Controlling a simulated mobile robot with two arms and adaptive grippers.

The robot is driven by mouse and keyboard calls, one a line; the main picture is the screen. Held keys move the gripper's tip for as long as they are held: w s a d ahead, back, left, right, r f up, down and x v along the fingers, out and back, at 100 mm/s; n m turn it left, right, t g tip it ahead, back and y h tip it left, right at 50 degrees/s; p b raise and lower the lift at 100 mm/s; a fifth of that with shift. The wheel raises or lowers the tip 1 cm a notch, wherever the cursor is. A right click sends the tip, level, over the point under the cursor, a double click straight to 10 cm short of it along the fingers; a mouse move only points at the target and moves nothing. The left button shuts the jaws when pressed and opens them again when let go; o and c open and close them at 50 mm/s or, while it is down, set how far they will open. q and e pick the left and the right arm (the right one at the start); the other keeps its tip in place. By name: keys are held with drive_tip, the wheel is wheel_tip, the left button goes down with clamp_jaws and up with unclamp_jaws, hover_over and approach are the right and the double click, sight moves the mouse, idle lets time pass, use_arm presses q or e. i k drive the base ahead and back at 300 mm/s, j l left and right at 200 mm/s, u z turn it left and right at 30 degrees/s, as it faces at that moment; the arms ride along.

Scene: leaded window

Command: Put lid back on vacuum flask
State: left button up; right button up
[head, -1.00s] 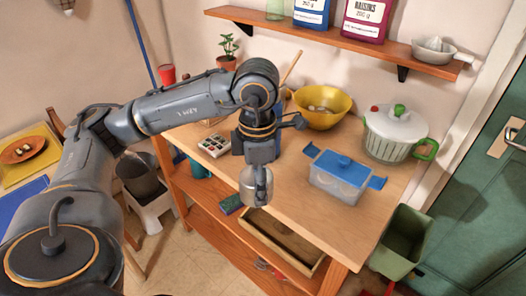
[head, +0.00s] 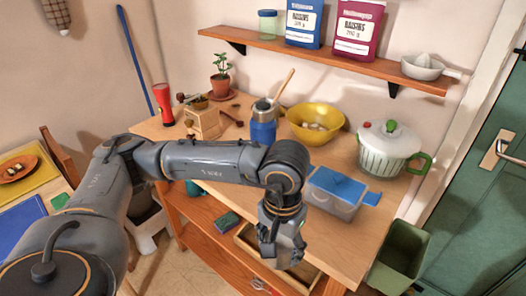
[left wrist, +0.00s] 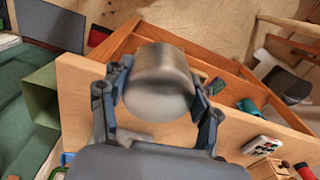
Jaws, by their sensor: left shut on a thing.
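The vacuum flask (head: 262,130) stands upright on the table behind my left forearm. It has a blue body and a silver neck, and my arm partly hides its base. My left gripper (head: 282,250) is in front of the flask, over the table's front edge. In the left wrist view, its fingers (left wrist: 158,100) are shut around the sides of a silver cup-shaped lid (left wrist: 158,75). The lid is apart from the flask. It is hard to make out from the gripper in the head view. My right gripper is not in view.
A clear box with a blue lid (head: 337,187) is just right of my gripper. A yellow bowl (head: 316,135) and a white pot-like spinner (head: 390,150) stand behind. A wooden grinder (head: 203,121) and a red torch (head: 162,104) are at the left. A shelf (head: 320,55) hangs above.

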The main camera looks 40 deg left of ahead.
sight(262, 123)
drive_tip(key=k+j, duration=0.1)
drive_tip(key=j, duration=0.65)
drive_tip(key=k+j+z, duration=0.1)
drive_tip(key=j, duration=0.3)
drive_tip(key=k+j, duration=0.15)
drive_tip(key=j, duration=0.2)
drive_tip(key=k+j, duration=0.1)
drive_tip(key=j, duration=0.3)
